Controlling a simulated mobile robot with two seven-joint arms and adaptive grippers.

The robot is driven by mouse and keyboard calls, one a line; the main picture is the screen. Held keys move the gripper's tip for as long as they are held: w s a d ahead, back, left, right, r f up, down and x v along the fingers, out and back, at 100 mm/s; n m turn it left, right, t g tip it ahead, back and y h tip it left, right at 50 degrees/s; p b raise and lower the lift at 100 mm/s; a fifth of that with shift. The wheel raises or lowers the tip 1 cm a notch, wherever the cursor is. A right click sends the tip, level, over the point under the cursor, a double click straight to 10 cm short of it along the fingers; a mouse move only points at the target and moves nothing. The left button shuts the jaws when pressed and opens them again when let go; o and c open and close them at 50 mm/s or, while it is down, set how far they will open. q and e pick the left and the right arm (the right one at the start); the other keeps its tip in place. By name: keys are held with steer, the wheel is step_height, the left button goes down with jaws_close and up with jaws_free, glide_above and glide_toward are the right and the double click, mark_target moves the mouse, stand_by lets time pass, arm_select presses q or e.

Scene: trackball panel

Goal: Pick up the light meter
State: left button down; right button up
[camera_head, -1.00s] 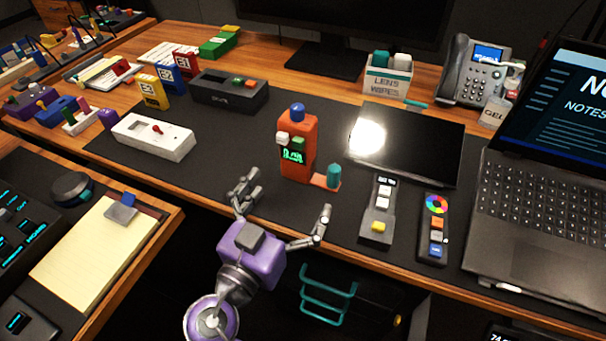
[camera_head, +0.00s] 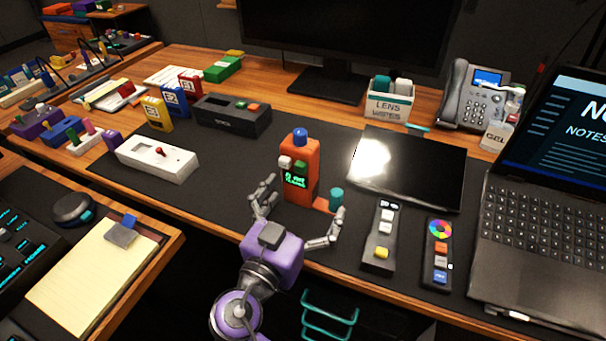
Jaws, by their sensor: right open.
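An orange upright device (camera_head: 303,166) with a blue knob on top and a green lit display stands on the dark desk mat. It looks like the light meter, though its display text is hard to read. A low orange foot with a teal cylinder (camera_head: 336,198) sits at its right side. My right gripper (camera_head: 303,197) is open in front of the device. One finger reaches toward its lower left side and the other is near the teal cylinder. I cannot tell whether either finger touches. My left gripper is out of view.
A grey remote-like device (camera_head: 379,238) and one with a colour wheel (camera_head: 438,250) lie to the right. A dark glossy panel (camera_head: 415,165) is behind them. A white box (camera_head: 157,160) lies left, a black box (camera_head: 231,115) behind. A laptop (camera_head: 545,220) fills the right.

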steer(key=shift+x, duration=1.05)
steer(key=c, duration=0.7)
steer(key=shift+s+a+r, duration=0.1)
steer(key=b+v, duration=0.1)
steer(key=v, duration=1.7)
